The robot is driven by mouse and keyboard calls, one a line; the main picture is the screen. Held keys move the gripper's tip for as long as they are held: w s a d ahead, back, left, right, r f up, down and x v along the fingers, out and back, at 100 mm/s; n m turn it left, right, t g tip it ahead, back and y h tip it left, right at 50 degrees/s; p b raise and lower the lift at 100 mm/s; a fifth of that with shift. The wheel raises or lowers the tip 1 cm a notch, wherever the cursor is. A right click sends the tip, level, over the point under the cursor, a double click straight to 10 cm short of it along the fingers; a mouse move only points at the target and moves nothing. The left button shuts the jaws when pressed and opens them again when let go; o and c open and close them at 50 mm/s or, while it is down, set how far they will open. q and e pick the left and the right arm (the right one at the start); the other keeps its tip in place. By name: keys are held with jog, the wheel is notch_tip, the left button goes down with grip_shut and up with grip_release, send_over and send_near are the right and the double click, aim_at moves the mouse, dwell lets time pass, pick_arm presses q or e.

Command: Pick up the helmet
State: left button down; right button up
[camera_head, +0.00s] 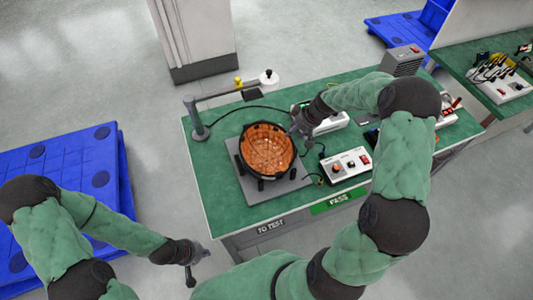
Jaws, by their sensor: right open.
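The helmet (267,151) lies on a grey plate (240,172) on the green workbench. It looks like an open bowl with an orange inside and a dark rim. My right gripper (299,134) is open just at the helmet's upper right rim; I cannot tell whether it touches the rim. My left gripper (193,272) hangs low at the front left, off the bench and away from the helmet. Its fingers are too small and dark to tell open from shut.
A jointed stand (199,130) rises behind the helmet at the left. A control box with knobs (345,166) and a white device (325,122) stand to its right. Blue pallets (75,165) lie on the floor at left. The bench's left front corner is clear.

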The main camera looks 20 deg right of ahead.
jog(key=shift+b+x, duration=0.3)
jog(key=shift+x, duration=2.45)
jog(key=shift+s+a, duration=0.1)
jog(key=shift+s, duration=0.05)
grip_shut()
